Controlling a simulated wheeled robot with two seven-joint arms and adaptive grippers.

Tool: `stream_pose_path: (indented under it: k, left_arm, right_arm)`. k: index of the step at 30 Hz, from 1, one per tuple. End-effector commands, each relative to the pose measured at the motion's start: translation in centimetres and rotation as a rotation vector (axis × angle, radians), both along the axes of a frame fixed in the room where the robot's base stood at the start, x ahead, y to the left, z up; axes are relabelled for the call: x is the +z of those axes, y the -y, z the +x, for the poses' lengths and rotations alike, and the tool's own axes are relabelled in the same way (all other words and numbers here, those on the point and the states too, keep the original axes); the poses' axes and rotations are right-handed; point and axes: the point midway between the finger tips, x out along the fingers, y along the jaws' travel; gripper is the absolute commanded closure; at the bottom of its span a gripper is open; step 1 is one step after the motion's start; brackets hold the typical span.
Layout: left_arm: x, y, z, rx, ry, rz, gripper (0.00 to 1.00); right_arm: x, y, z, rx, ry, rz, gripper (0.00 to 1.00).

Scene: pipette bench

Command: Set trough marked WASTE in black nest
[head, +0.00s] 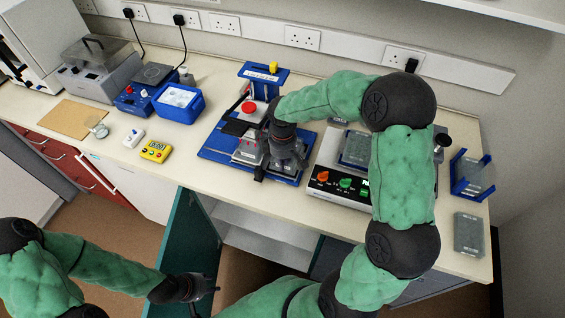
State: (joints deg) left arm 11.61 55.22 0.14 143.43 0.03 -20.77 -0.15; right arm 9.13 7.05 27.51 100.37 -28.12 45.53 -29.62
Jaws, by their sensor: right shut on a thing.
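My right gripper (272,170) reaches down over the blue base plate (212,153) of the pipette stand, in the middle of the bench. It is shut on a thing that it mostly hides. A pale grey trough (247,152) shows just left of the fingers, low over the plate; I cannot read WASTE on it, nor tell whether it is seated. A black piece (236,127) lies on the plate to its left; the nest under the gripper is hidden. My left gripper (207,296) is empty, with fingers apart, in front of the bench near the open teal cabinet door.
The blue stand (264,72) with a red button (249,107) rises behind the gripper. A white device with knobs (337,188) stands to the right, partly behind my arm. A yellow timer (156,150) and blue box (179,103) are left. A blue rack (472,175) is far right.

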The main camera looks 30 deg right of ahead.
Motion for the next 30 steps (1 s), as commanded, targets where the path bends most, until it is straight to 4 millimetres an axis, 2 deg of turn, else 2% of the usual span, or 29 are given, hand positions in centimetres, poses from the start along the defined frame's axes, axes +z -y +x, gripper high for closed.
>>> stream_pose_path:
  k: [2,3,5,17,23,30]
  left_arm:
    - [-0.1,0.0,0.0,0.000,0.000,0.000,0.60]
    - [-0.1,0.0,0.0,0.000,0.000,0.000,0.60]
    - [-0.1,0.0,0.0,0.000,0.000,0.000,0.60]
    - [0.1,0.0,0.0,0.000,0.000,0.000,0.60]
    - [0.8,0.0,0.0,0.000,0.000,0.000,0.60]
    - [1.8,0.0,0.0,0.000,0.000,0.000,0.60]
  right_arm:
    - [-0.2,0.0,0.0,0.000,0.000,0.000,1.00]
    - [-0.1,0.0,0.0,0.000,0.000,0.000,0.85]
    - [-0.1,0.0,0.0,0.000,0.000,0.000,0.70]
    - [0.3,0.0,0.0,0.000,0.001,0.000,0.70]
    - [3.1,0.0,0.1,0.000,0.005,-0.001,0.70]
    - [7.9,0.0,0.1,0.000,0.004,0.000,0.70]
